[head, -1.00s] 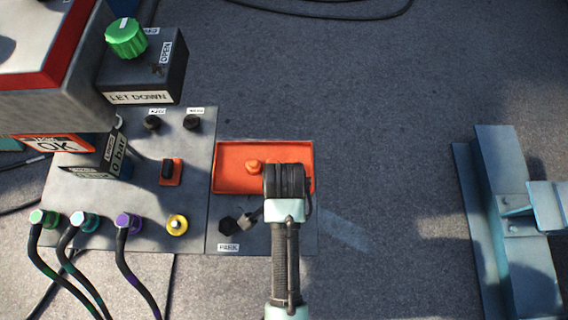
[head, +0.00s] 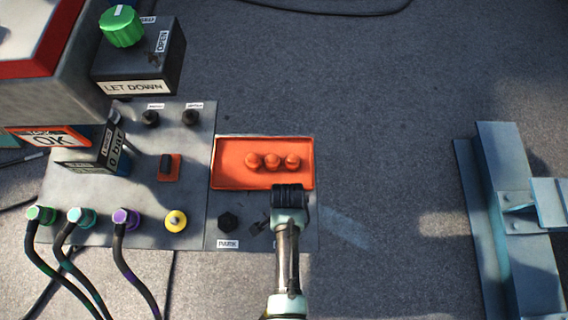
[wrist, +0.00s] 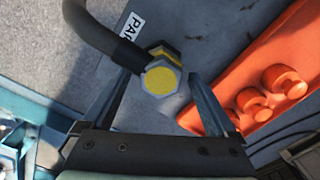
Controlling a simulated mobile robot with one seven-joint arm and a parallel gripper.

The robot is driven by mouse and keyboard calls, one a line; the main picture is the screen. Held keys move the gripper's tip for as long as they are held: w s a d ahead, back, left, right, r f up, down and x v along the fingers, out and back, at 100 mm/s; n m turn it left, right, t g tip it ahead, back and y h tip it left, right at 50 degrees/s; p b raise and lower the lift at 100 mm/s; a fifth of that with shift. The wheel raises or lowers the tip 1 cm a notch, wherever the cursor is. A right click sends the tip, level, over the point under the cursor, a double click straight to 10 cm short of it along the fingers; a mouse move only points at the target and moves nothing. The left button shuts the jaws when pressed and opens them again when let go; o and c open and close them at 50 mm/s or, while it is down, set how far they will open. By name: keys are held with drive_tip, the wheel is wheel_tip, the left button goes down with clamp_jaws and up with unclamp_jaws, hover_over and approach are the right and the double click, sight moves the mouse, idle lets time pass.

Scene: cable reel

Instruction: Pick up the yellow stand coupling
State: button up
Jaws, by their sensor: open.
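The yellow stand coupling (wrist: 163,82) shows in the wrist view as a hexagonal yellow face with a dark collar and a black hose (wrist: 112,42) running to the upper left. It stands near the PARK label on the grey plate. My gripper (wrist: 158,84) is open, with one finger on each side of the coupling and visible gaps to both. I cannot tell how far the fingertips are above or below it. In the head view my arm's dark end covers this spot, and I cannot make out the coupling there.
An orange tray (head: 230,180) with several orange knobs lies just beyond my arm. A yellow fitting (head: 176,221) and hosed green, cyan and purple couplings (head: 75,218) stand on the panel at left. A black LET DOWN box (head: 140,65) rises behind. Floor right is open up to a steel frame (head: 500,220).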

drive_tip(key=shift+f, duration=0.2)
clamp_jaws()
idle(0.4)
drive_tip(key=shift+r, duration=0.1)
